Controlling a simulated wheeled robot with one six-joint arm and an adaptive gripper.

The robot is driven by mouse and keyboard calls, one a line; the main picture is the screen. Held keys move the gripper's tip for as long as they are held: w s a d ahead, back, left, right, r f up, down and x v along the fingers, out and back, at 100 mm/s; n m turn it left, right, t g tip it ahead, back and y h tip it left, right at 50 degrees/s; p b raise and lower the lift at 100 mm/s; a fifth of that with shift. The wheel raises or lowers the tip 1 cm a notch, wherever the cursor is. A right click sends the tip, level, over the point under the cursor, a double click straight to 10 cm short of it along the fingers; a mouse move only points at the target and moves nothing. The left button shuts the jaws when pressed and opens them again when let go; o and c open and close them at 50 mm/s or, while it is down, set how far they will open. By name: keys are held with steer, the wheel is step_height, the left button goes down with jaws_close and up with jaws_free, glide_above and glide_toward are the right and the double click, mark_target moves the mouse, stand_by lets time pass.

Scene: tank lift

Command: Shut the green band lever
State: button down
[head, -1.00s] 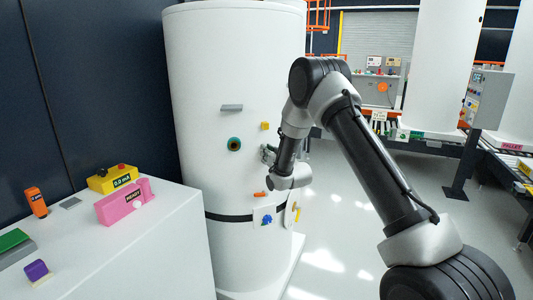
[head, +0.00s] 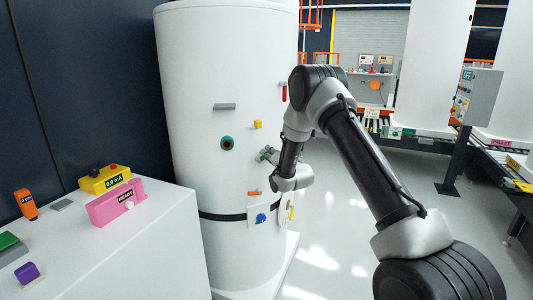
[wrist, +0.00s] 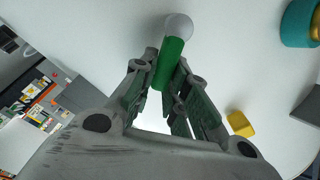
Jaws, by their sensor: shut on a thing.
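The green band lever (wrist: 169,64) is a green handle with a pale round end, standing out from the white tank (head: 190,60). In the wrist view it lies between the two fingers of my gripper (wrist: 163,82), which are closed on it. Its pale end sticks out past the fingertips. In the head view my gripper (head: 268,155) is small against the tank's right side, right of a teal ring (head: 227,143), and largely hides the lever. The lever's root is hard to make out.
A yellow block (head: 257,124) and a grey ledge (head: 224,106) stick out of the tank near my gripper. An orange piece (head: 254,193) and a blue knob (head: 261,218) sit lower. A white counter (head: 150,240) stands at left. The floor at right is clear.

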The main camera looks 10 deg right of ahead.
steer(key=shift+d+f+m, duration=0.2)
steer(key=shift+f+m, duration=0.25)
steer(key=shift+m, duration=0.55)
steer(key=shift+d+f+m, duration=0.2)
steer(key=shift+f+m, duration=0.25)
steer(key=shift+m, duration=0.55)
steer(key=c, duration=1.4)
jaws_free()
steer(key=v, duration=1.2)
